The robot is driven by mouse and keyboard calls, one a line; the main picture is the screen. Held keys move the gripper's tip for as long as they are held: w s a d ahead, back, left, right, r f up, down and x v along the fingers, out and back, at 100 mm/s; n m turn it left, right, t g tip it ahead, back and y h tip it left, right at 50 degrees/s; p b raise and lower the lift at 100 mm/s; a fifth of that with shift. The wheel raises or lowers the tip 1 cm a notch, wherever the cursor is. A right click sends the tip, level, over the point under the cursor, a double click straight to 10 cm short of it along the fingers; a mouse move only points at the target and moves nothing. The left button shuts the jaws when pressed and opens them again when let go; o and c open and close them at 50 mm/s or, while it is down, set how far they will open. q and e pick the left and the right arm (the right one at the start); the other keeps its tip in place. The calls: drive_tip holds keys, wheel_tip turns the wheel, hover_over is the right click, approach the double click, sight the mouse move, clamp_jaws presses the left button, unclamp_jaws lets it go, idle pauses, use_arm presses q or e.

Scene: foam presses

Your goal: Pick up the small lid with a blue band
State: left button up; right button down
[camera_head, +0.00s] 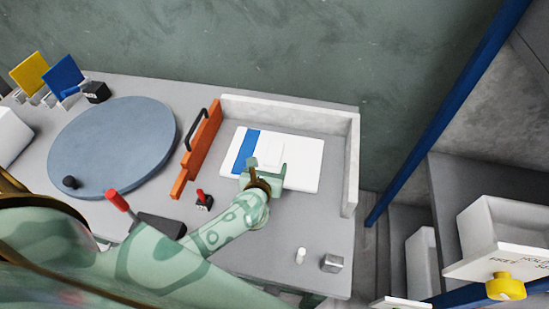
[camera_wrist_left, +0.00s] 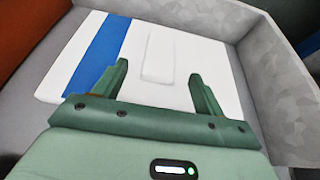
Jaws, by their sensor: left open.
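The small lid (camera_head: 303,177) is a flat white plate with a blue band (camera_head: 243,152) across its left part and a raised white grip block (camera_head: 271,153) near its middle. It lies in the walled bay. My left gripper (camera_head: 266,176) is over the lid's front part, open and empty. In the left wrist view the two fingers of the left gripper (camera_wrist_left: 160,78) point toward the lid (camera_wrist_left: 215,60), one on each side of the raised block (camera_wrist_left: 160,56). I cannot tell whether the fingertips touch the lid. My right gripper is not in view.
Grey walls (camera_head: 351,165) bound the bay at the back and right, and an orange panel (camera_head: 198,150) with a dark handle stands left. A large blue-grey disc (camera_head: 112,146), a red-topped lever (camera_head: 117,200) and a small red switch (camera_head: 203,200) lie farther left. A small metal block (camera_head: 333,264) stands in front.

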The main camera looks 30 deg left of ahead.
sight(273, 154)
use_arm(q)
drive_tip(key=shift+w+a+f, duration=0.2)
drive_tip(key=shift+w+f, duration=0.1)
drive_tip(key=shift+w, duration=0.35)
drive_tip(key=b+x, duration=0.1)
drive_tip(key=x, duration=0.4)
drive_tip(key=shift+w+r+b, duration=0.1)
drive_tip(key=shift+b, duration=0.2)
drive_tip(key=c, duration=0.9)
drive_tip(key=shift+c, duration=0.8)
